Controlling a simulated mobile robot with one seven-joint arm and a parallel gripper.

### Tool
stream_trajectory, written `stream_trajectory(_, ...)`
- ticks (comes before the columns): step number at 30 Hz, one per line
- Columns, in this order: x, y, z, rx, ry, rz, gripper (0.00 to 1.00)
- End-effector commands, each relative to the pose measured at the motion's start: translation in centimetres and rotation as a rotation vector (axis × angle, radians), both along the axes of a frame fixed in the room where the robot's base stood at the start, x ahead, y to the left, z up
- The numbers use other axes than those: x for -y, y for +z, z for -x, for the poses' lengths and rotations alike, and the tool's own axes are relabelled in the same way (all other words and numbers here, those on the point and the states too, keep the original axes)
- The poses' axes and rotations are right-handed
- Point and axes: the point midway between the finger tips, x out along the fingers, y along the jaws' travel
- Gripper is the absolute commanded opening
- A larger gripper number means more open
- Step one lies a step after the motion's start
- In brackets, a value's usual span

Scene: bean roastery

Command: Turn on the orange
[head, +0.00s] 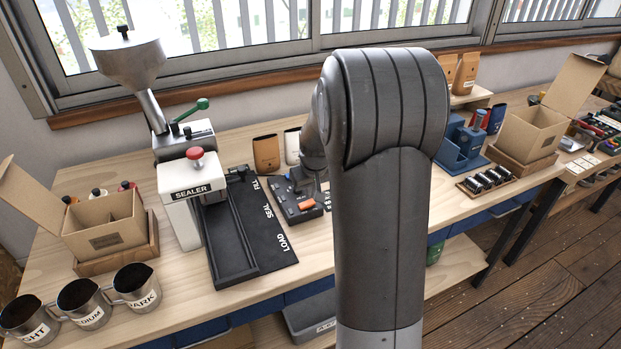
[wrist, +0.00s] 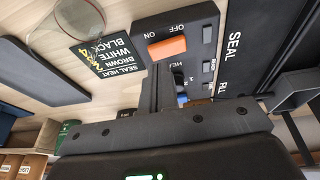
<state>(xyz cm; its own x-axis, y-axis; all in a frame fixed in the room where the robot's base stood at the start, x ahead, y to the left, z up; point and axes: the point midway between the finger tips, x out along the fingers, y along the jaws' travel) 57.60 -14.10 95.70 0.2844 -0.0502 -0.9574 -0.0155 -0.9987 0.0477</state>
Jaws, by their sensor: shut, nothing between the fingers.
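The orange rocker switch (wrist: 167,47) sits on a dark control box (wrist: 196,32), with ON and OFF printed beside it in the wrist view. It also shows in the head view (head: 306,204) on the box on the bench. Which way the rocker is tilted I cannot tell. My gripper (wrist: 160,72) is shut and empty, its fingertips over the box close to the rocker's edge. Whether they touch it I cannot tell. A blue part (wrist: 182,99) shows beside the fingers. In the head view my arm hides part of the box and most of the gripper.
A black mat (head: 262,225) marked LOAD, SEAL and FILL lies left of the box, beside the white sealer (head: 187,200). A seal heat card (wrist: 100,52) lies near the box. Brown (head: 266,153) and white bags stand behind. Metal cups (head: 137,288) stand at front left.

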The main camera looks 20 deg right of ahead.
Motion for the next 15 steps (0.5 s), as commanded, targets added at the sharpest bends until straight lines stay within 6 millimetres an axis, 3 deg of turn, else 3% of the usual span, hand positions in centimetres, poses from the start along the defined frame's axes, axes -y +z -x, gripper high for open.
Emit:
stream_trajectory(6,0.2,-1.6,0.0,0.000,0.001,-0.001,0.00)
stream_trajectory(15,0.2,-1.7,0.0,0.001,0.001,-0.001,0.00)
